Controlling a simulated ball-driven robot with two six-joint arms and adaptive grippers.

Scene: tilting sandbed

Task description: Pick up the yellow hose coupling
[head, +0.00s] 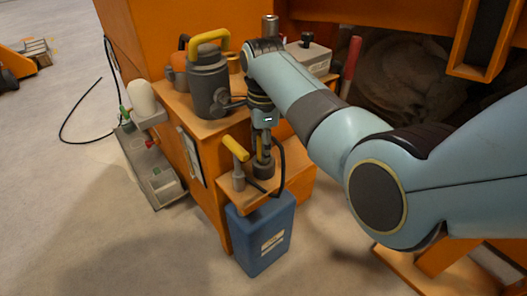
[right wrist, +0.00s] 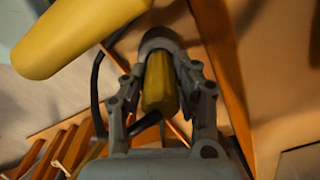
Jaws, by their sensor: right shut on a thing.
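The yellow hose coupling (right wrist: 160,85) sits between the two fingers of my right gripper (right wrist: 160,100) in the right wrist view. The gripper is shut on it. In the head view my right gripper (head: 263,150) points down over the small orange ledge, and only a sliver of yellow shows between its fingers. A dark grey round part lies at the coupling's far end; I cannot tell whether the coupling is clear of it. My left gripper is not in view.
A yellow-handled grey tool (head: 236,149) stands close left of the gripper; its handle looms large in the right wrist view (right wrist: 75,35). A black hose (head: 280,165) loops beside the fingers. A grey pump (head: 208,85) stands behind, and a blue canister (head: 262,238) below the ledge.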

